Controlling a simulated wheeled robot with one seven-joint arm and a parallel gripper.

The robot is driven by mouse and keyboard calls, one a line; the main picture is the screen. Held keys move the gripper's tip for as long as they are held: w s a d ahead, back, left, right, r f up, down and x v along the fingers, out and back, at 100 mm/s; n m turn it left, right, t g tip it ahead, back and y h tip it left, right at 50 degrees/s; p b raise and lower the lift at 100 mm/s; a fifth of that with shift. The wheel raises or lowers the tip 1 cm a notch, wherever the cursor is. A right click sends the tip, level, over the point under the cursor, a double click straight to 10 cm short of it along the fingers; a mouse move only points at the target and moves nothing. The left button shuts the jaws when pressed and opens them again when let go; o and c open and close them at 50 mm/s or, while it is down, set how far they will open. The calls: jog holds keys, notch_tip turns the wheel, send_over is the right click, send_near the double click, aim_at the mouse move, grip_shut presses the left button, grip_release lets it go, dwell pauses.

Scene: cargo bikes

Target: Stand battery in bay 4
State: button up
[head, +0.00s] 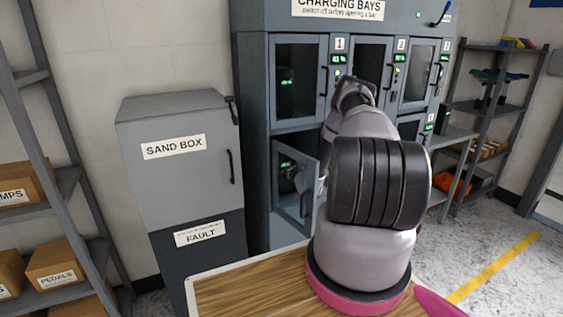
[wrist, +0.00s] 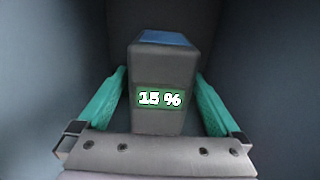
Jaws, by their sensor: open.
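The battery (wrist: 158,60) is a dark grey upright block with a blue top and a lit display reading 15 %. It stands inside a dark-walled bay in the wrist view. My gripper (wrist: 160,78) is open, with one teal finger on each side of the battery. A narrow gap seems to show beside each finger, and contact cannot be made out. In the head view a lower-left bay door (head: 292,204) of the charging cabinet stands open, and my arm hides its number label and much of the lower row.
The charging cabinet (head: 254,120) has upper bays 1, 2 and 3 with shut doors and green displays. A grey sand box cabinet (head: 178,190) marked FAULT stands to its left. A wooden top (head: 235,290) lies in front.

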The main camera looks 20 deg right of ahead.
jog(key=s, duration=0.5)
jog(key=shift+d, duration=0.1)
dwell(0.3)
